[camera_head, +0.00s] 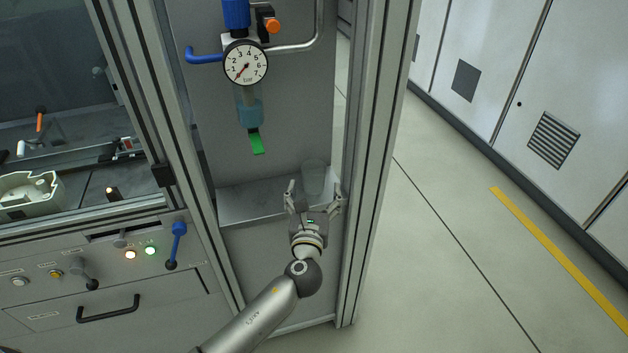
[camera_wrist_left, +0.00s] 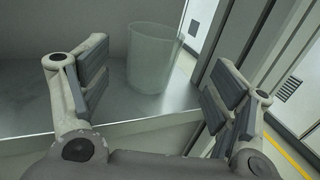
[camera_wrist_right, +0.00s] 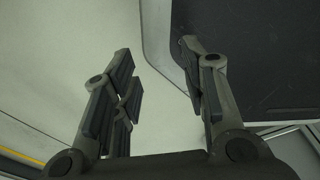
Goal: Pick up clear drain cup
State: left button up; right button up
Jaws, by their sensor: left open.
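The clear drain cup (camera_head: 313,178) stands upright on a metal shelf (camera_head: 246,203) in the cabinet, below and right of the pressure gauge. In the left wrist view the cup (camera_wrist_left: 150,58) is see-through and appears empty. My left gripper (camera_head: 315,191) is open just in front of the cup. In its wrist view the two fingers (camera_wrist_left: 152,88) stand wide apart, with the cup beyond and between them, nothing gripped. My right gripper (camera_wrist_right: 160,62) shows only in its own wrist view, with its fingers apart and nothing between them.
A gauge (camera_head: 246,63) with a blue bowl (camera_head: 249,108) and green tip (camera_head: 256,143) hangs above the shelf. A metal post (camera_head: 371,165) stands close right of my left gripper. A control panel (camera_head: 105,262) is at left. Floor at right is clear.

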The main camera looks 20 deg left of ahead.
aim_at(313, 184)
pick_arm(q)
jog(key=x, duration=0.6)
jog(key=shift+a+f, duration=0.35)
jog(key=shift+w+a, duration=0.1)
jog(key=shift+w, duration=0.45)
jog(key=shift+c, duration=0.4)
jog(key=c, duration=1)
